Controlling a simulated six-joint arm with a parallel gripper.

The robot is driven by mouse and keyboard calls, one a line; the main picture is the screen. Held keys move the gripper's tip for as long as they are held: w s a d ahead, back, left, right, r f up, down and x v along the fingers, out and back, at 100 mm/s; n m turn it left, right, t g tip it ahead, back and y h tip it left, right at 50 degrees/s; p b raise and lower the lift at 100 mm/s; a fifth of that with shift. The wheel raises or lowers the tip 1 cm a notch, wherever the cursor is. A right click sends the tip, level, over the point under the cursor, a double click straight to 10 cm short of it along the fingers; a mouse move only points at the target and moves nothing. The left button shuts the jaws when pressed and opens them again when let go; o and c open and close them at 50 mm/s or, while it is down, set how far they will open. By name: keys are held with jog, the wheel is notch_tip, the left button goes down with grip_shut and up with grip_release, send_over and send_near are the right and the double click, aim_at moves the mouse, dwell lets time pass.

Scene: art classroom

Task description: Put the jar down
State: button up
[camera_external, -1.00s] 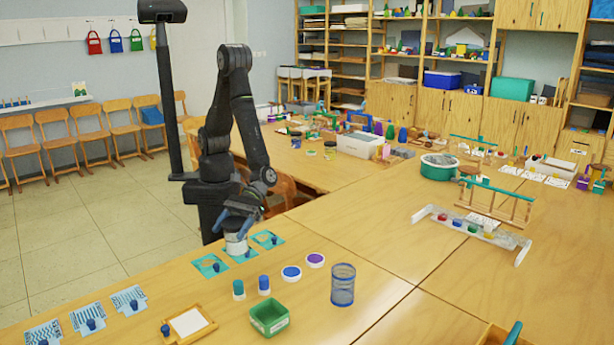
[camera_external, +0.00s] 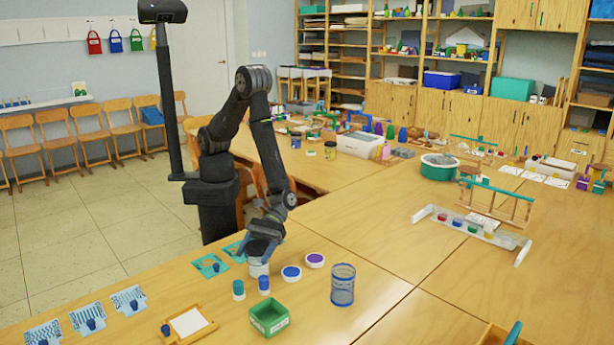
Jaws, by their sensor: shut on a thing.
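The jar (camera_external: 258,267) is small, whitish and upright, low over the light wooden table (camera_external: 330,255). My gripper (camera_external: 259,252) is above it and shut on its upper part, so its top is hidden. I cannot tell whether the jar's bottom touches the table. A blue-topped jar (camera_external: 264,285) stands just in front of it.
A green-topped jar (camera_external: 238,290), a blue round lid (camera_external: 291,273), a purple round lid (camera_external: 315,260), a green box (camera_external: 269,318) and a blue mesh cup (camera_external: 342,285) are close by. Teal cards (camera_external: 210,265) lie to the left.

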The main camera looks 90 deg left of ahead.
jog(key=shift+f, duration=0.15)
jog(key=o, duration=1.1)
jog(key=shift+o, duration=0.2)
jog(key=shift+r, duration=0.25)
jog(key=v, duration=1.2)
